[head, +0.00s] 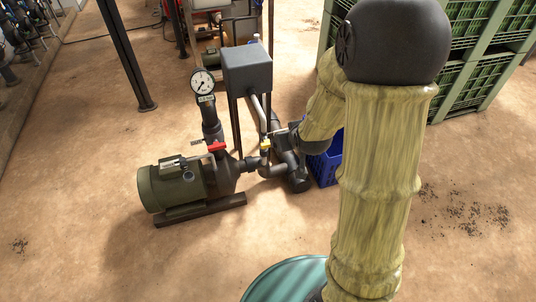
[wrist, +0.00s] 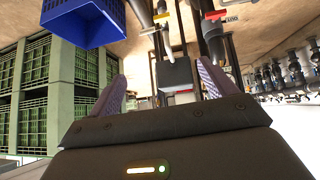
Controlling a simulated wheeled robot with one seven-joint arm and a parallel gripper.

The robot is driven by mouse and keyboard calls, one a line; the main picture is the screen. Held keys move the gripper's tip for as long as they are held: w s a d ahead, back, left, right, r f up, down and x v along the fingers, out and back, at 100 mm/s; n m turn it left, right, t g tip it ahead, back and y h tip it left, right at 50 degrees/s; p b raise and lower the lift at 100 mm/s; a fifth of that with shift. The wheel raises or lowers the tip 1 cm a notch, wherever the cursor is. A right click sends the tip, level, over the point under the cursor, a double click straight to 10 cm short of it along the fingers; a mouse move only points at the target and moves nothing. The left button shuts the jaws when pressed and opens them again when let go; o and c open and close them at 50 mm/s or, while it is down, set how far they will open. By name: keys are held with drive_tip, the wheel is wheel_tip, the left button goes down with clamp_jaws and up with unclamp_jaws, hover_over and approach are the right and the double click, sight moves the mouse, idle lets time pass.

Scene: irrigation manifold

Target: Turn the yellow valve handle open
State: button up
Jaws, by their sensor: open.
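The yellow valve handle (head: 265,146) is a small piece on the pipework just right of the pump in the head view. It also shows as a small yellow piece (wrist: 162,15) at the top of the wrist view. My gripper (wrist: 162,73) is open, its two fingers spread wide with nothing held between them. In the head view my forearm reaches down to the right of the yellow handle, and the fingers are too small to make out clearly. In the wrist view the handle lies beyond the fingertips, and I see no contact.
A red handle (head: 217,147) sits left of the yellow one, below a pressure gauge (head: 202,83). A grey box (head: 247,68) on legs stands behind. A blue crate (head: 327,168) is close on the right. Green crates (head: 475,60) are stacked at back right. The front-left floor is clear.

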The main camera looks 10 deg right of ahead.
sight(269, 146)
drive_tip(key=w+f+t+b, duration=0.3)
drive_tip(key=w+f+b, duration=0.1)
drive_tip(key=f+b, duration=0.6)
drive_tip(key=w+f+t+y+b, duration=0.1)
drive_tip(key=w+f+t+b, duration=0.2)
drive_tip(key=f+b, duration=0.7)
drive_tip(key=w+f+t+y+b, duration=0.1)
drive_tip(key=w+f+t+b, duration=0.2)
drive_tip(key=f+b, duration=0.7)
wheel_tip(269, 146, down, 3)
drive_tip(key=shift+w+d+f+n, duration=0.1)
drive_tip(key=shift+w+d+n, duration=0.3)
drive_tip(key=shift+w, duration=0.6)
drive_tip(key=shift+w, duration=0.1)
drive_tip(key=w+b, duration=0.2)
drive_tip(key=w, duration=0.3)
drive_tip(key=w+a+b, duration=0.1)
drive_tip(key=w+b, duration=0.1)
drive_tip(key=w, duration=0.3)
drive_tip(key=w+a+b, duration=0.1)
drive_tip(key=w+b, duration=0.2)
drive_tip(key=w, duration=0.3)
drive_tip(key=shift+a+f, duration=0.1)
drive_tip(key=shift+a, duration=0.05)
drive_tip(key=shift+w, duration=0.55)
